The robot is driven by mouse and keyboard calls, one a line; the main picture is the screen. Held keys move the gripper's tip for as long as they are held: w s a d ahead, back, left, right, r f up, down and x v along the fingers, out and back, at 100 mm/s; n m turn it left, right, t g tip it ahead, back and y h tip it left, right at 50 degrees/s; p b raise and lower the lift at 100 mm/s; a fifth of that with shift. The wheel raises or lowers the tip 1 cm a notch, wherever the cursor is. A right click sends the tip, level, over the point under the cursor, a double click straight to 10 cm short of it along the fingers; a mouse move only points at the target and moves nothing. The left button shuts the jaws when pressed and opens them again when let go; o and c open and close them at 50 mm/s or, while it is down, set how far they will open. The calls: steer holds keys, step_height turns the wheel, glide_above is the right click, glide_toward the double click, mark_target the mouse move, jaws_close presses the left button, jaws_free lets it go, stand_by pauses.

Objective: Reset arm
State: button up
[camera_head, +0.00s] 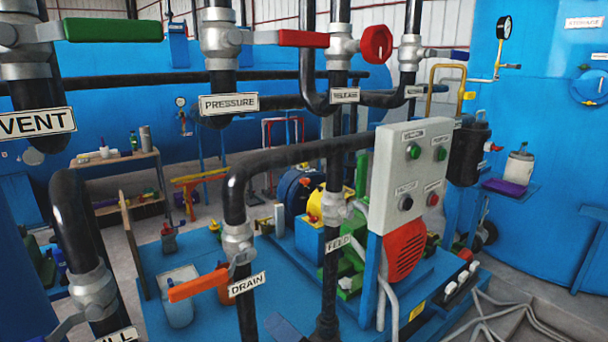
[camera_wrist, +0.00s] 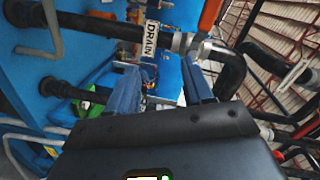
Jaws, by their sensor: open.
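My gripper (camera_wrist: 162,88) shows in the wrist view, with two blue fingers apart and nothing visible between them. It is not in the head view. In the wrist view the DRAIN label (camera_wrist: 151,37) and an orange valve handle (camera_wrist: 210,14) lie beyond the fingers, on a black pipe. In the head view the orange drain handle (camera_head: 197,284) points left from its valve, above the DRAIN label (camera_head: 247,284). I cannot tell the exact gap between the fingers and the drain pipe.
Valves with a green handle (camera_head: 113,29), a red handle (camera_head: 303,39) and a red knob (camera_head: 377,44) line the top. A grey control box (camera_head: 407,170) stands right of centre. Black pipes crowd the middle.

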steer(key=s+d+f+t+h, duration=0.1)
steer(key=s+d+f+h, duration=0.4)
steer(key=s, duration=0.4)
steer(key=s+d+f+t+h, duration=0.1)
steer(key=s+d+f+h, duration=0.15)
steer(key=s+d, duration=0.65)
steer(key=s+d+r+n, duration=0.1)
steer(key=s+d+n, duration=0.1)
steer(key=s, duration=0.4)
steer(key=s+d+r+n+h, duration=0.1)
steer(key=s+d+r+n, duration=0.1)
steer(key=s+d, duration=0.2)
steer(key=s+d+r+n+h, duration=0.1)
steer(key=s+d+r+n, duration=0.1)
steer(key=s, duration=0.7)
steer(key=shift+s+d+r, duration=0.2)
steer(key=shift+s+d, duration=0.05)
steer(key=shift+d, duration=0.65)
